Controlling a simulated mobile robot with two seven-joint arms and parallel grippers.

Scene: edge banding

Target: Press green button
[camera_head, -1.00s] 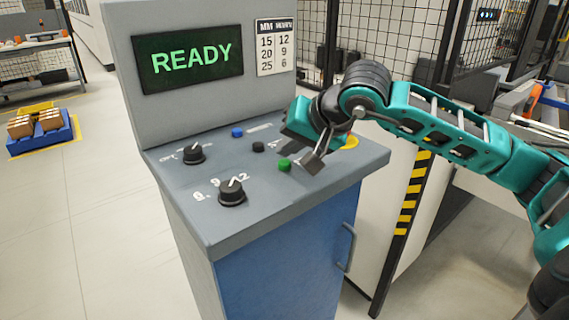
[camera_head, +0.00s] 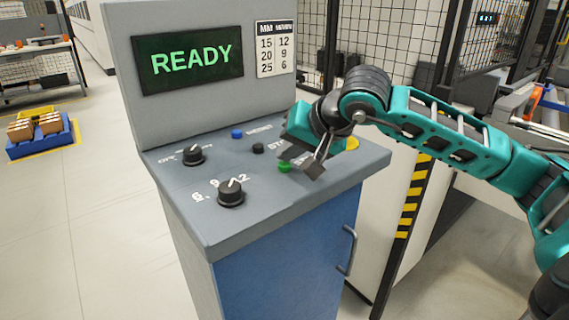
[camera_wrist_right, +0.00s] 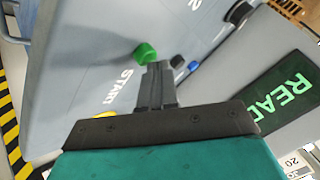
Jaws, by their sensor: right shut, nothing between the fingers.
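The green button (camera_head: 284,166) sits on the sloped top of the grey control console (camera_head: 250,225), near its right side. In the right wrist view the green button (camera_wrist_right: 145,53) is close to the fingertips, with the word START printed beside it. My right gripper (camera_head: 303,167) is shut and empty. Its fingertips are just above and beside the button, and partly cover it in the head view. In the wrist view the right gripper (camera_wrist_right: 158,68) has its tips at the button's edge; I cannot tell whether they touch. My left gripper is not in view.
The panel also carries a blue button (camera_head: 237,133), a black button (camera_head: 258,148), two black knobs, the upper one (camera_head: 193,154) and the lower one (camera_head: 231,192), and a yellow part (camera_head: 352,143) behind the gripper. A READY screen (camera_head: 190,59) stands upright at the back.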

